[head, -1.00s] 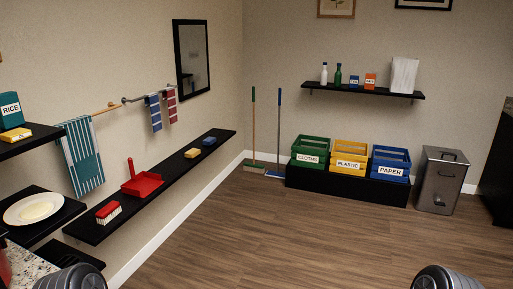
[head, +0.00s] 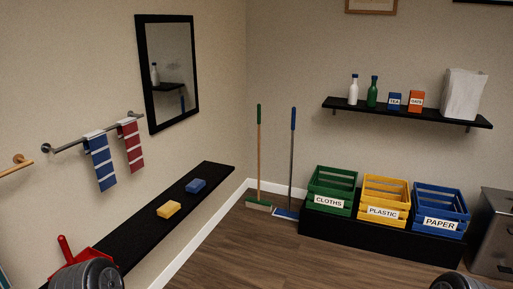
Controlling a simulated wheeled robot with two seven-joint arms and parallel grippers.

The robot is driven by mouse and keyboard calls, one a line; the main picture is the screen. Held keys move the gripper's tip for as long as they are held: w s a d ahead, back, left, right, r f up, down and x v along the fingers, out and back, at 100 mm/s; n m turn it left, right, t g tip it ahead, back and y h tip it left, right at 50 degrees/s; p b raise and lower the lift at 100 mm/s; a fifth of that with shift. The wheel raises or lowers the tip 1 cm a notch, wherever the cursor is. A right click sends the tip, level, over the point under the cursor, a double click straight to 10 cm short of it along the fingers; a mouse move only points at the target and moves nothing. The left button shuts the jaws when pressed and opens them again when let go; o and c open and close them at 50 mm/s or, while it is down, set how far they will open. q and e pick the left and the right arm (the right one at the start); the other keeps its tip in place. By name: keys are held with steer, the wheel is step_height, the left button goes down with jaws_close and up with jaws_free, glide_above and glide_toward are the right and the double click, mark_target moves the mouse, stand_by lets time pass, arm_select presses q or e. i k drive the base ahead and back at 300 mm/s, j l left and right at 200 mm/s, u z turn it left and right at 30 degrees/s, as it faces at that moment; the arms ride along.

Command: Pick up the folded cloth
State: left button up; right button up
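A blue-and-white striped cloth (head: 100,163) hangs folded over a grey wall rail on the left. A red-and-white striped cloth (head: 131,147) hangs folded beside it, nearer the rail's right end. I cannot tell which of the two is the folded cloth. Neither is touched by anything of mine. Rounded dark parts of my arms show at the bottom left and bottom right edges, but neither gripper is in view.
A black wall shelf (head: 140,228) holds a yellow sponge (head: 169,210), a blue sponge (head: 196,186) and a red dustpan (head: 66,262). A broom (head: 259,160) and a blue-handled mop (head: 292,160) lean by the corner. A green CLOTHS crate (head: 331,190) stands right. Floor (head: 260,255) ahead is clear.

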mark_target(195, 186)
steer(key=i+u, duration=0.15)
steer(key=i, duration=0.5)
steer(key=i+l+u, duration=0.15)
steer(key=i, duration=0.5)
steer(key=i+l+u, duration=0.15)
steer(key=i+u, duration=0.15)
steer(key=u, duration=0.15)
steer(key=i+l+u, duration=0.25)
steer(key=u, duration=0.15)
steer(key=i+l+u, duration=0.55)
steer(key=l+u, duration=0.2)
steer(key=u, duration=0.15)
steer(key=i+l+u, duration=0.2)
steer(key=l, duration=0.15)
steer(key=l+u, duration=0.15)
steer(key=l, duration=0.2)
